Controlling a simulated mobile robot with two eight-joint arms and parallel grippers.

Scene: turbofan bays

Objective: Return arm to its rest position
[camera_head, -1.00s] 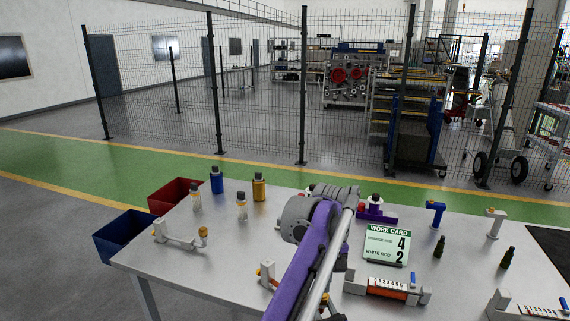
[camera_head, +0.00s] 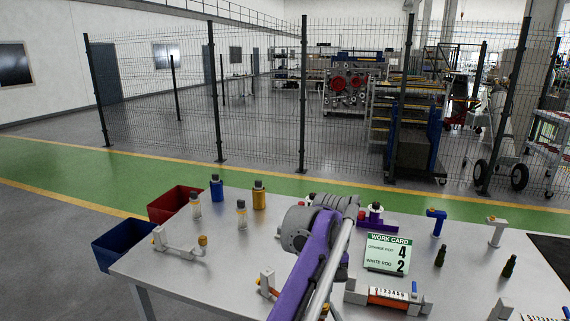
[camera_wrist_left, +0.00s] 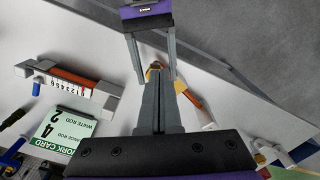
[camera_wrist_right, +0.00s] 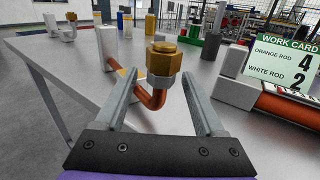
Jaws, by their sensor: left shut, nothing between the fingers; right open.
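My purple and grey arm (camera_head: 310,250) reaches up from the bottom of the head view over the table. Neither gripper shows clearly there. In the left wrist view, my left gripper (camera_wrist_left: 158,78) is shut and empty above the table. My right gripper (camera_wrist_left: 153,75) shows beyond it, reaching in from the top. In the right wrist view, my right gripper (camera_wrist_right: 159,76) is open. An orange bent pipe with a brass nut (camera_wrist_right: 163,60) appears between its fingers; whether they touch it I cannot tell.
A work card (camera_head: 386,254) stands beside a numbered gauge with an orange rod (camera_head: 388,297). Several bottles (camera_head: 258,195), a red bin (camera_head: 174,203) and a blue bin (camera_head: 124,244) are at the left. A white fixture with a pipe (camera_head: 180,243) lies near the left edge.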

